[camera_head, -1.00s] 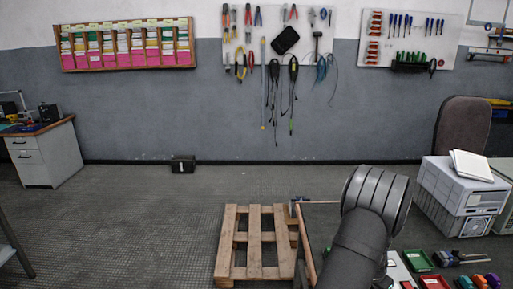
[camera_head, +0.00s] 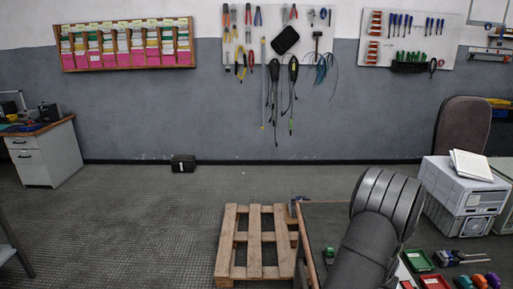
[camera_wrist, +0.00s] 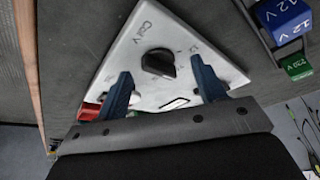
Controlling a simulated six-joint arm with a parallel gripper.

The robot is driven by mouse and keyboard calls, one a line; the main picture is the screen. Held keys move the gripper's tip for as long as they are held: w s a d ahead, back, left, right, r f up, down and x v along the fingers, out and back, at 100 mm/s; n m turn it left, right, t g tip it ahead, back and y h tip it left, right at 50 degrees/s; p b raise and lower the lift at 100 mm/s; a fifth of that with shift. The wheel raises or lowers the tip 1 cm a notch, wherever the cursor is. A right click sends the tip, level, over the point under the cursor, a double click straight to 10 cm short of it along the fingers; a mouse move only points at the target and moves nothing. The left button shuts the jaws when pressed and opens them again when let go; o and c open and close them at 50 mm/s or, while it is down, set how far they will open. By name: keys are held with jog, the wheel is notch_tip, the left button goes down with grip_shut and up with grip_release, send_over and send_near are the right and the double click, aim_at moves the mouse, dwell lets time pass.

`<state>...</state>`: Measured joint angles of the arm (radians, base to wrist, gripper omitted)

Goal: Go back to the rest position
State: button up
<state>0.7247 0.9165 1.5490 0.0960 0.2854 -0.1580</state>
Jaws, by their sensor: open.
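In the wrist view my gripper (camera_wrist: 161,69) shows as two blue fingers set wide apart. It is open, with nothing held between the fingers. In the head view my gripper is hidden and only my thick grey arm shows at the lower right.
A blue "12 V" block (camera_wrist: 284,18) and a green "230 V" block (camera_wrist: 297,67) are right of the panel. In the head view, red (camera_head: 434,282) and green (camera_head: 418,261) trays lie right of my arm. A wooden pallet (camera_head: 254,240) lies on the floor left of the bench.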

jog(key=shift+n+t, duration=0.3)
jog(key=shift+n, duration=0.3)
jog(key=o, duration=0.8)
jog(key=s+d+r+m+g, duration=0.15)
jog(key=r+m, duration=0.25)
jog(key=r, duration=0.6)
jog(key=s+d+r+m, duration=0.1)
jog(key=d+r+m, duration=0.25)
jog(key=r, duration=0.65)
jog(key=s+d+r+m+g, duration=0.15)
jog(key=r+m, duration=0.25)
jog(key=r, duration=0.6)
jog(key=x, duration=0.9)
jog(key=shift+w+f+t+y, duration=0.25)
jog(key=shift+t+y, duration=0.05)
jog(key=shift+t, duration=0.1)
jog(key=shift+m, duration=0.25)
jog(key=v, duration=1)
